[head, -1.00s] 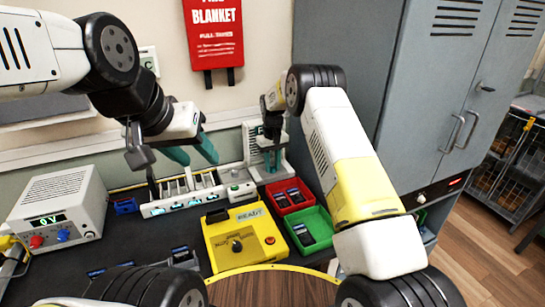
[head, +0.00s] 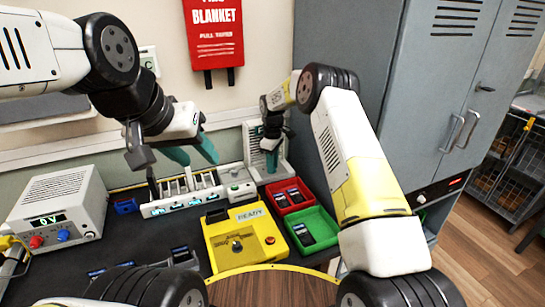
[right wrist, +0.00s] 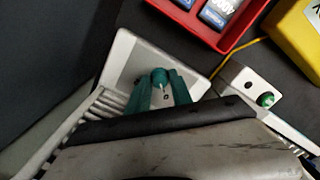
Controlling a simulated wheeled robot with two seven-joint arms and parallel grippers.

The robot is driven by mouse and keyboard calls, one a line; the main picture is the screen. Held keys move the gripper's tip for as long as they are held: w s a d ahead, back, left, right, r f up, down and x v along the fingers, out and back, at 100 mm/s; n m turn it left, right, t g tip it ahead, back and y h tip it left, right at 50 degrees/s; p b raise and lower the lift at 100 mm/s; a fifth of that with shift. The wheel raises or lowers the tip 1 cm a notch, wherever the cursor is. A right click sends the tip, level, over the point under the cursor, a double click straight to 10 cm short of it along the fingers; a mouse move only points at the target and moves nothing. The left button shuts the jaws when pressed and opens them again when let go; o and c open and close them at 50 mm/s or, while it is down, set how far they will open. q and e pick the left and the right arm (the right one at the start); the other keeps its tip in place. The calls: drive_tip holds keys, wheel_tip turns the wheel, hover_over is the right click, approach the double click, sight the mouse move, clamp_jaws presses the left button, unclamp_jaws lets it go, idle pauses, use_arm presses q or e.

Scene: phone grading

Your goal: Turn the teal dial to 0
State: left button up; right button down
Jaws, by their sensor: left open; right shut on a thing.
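The teal dial (right wrist: 159,75) shows in the right wrist view on a pale grey-white plate, between my right gripper's teal fingers. My right gripper (right wrist: 162,88) is shut on it; the fingers hide its sides. In the head view my right gripper (head: 270,158) is in front of the white upright stand (head: 251,132) at the back, and the dial is hard to make out there. The dial's setting cannot be read. My left gripper (head: 193,152) is open and empty, with teal fingers, above the white slotted rack (head: 183,205).
A red tray (head: 275,203) and a green tray (head: 331,238) hold phones. A yellow box (head: 215,235) with a black knob stands in front. A white power unit (head: 60,200) stands at the left. A grey cabinet (head: 425,110) stands at the right.

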idle(0.4)
drive_tip(key=c, duration=1.1)
unclamp_jaws()
drive_tip(key=shift+c, duration=0.2)
drive_tip(key=shift+r, duration=3.95)
drive_tip(key=shift+r, duration=0.1)
